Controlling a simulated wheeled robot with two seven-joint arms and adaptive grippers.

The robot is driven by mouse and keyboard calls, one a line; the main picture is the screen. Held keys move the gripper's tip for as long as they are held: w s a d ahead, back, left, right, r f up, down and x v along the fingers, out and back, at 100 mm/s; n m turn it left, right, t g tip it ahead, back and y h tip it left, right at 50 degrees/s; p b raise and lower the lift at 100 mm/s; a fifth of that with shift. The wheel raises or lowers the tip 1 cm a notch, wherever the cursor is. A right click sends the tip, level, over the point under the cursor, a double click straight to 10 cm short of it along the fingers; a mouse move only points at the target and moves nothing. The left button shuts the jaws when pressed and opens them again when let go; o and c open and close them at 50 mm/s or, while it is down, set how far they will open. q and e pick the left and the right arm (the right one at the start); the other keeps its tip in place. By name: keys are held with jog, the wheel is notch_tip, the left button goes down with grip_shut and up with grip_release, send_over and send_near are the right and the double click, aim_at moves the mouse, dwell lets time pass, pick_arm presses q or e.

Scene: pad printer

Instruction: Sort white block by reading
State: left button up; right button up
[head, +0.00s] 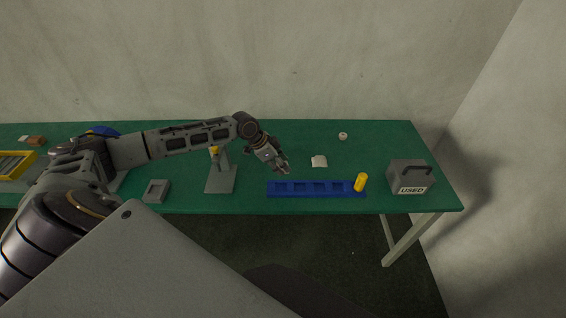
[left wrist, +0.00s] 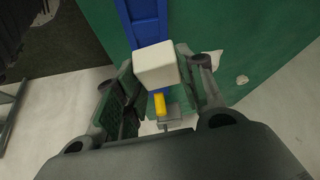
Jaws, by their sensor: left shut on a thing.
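My left gripper (head: 281,168) hangs over the green table, just behind the left end of a blue tray (head: 282,195) with several square pockets. In the left wrist view, a white block (left wrist: 157,66) sits between the fingertips, and the left gripper (left wrist: 158,82) is shut on it. The blue tray (left wrist: 145,14) runs beyond and below the block there. In the head view I cannot make out the block at the gripper. My right gripper is not in view.
A yellow cylinder (head: 361,182) stands at the tray's right end. A grey box marked USED (head: 409,178) is at the right. A grey stand (head: 221,180) and a small grey dish (head: 156,191) are at the left. A crumpled whitish piece (head: 319,161) and a small white ring (head: 343,136) lie behind.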

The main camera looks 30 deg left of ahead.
pick_arm(q)
jog(key=shift+s+a+f+m+g+h, duration=0.15)
jog(key=shift+s+m+g, duration=0.1)
jog(key=shift+m, duration=0.25)
jog(key=shift+s+f+m+g+h, duration=0.15)
jog(key=shift+s+m, duration=0.1)
jog(key=shift+m, duration=0.25)
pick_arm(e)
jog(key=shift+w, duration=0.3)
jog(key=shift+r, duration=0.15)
pick_arm(q)
jog(key=shift+r+p, duration=0.1)
jog(key=shift+p, duration=0.35)
jog(key=b, duration=0.4)
send_over(279, 189)
jog(key=shift+w+f, duration=0.1)
jog(key=shift+f, duration=3.85)
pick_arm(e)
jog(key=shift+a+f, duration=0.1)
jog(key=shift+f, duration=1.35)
pick_arm(q)
jog(key=shift+m+g+h+b, duration=0.25)
jog(key=shift+m+g+b, duration=0.6)
jog(key=shift+m, duration=0.55)
jog(key=shift+m+g+h+b, duration=0.25)
jog(key=shift+m+g+b, duration=0.3)
jog(key=shift+m+b, duration=0.65)
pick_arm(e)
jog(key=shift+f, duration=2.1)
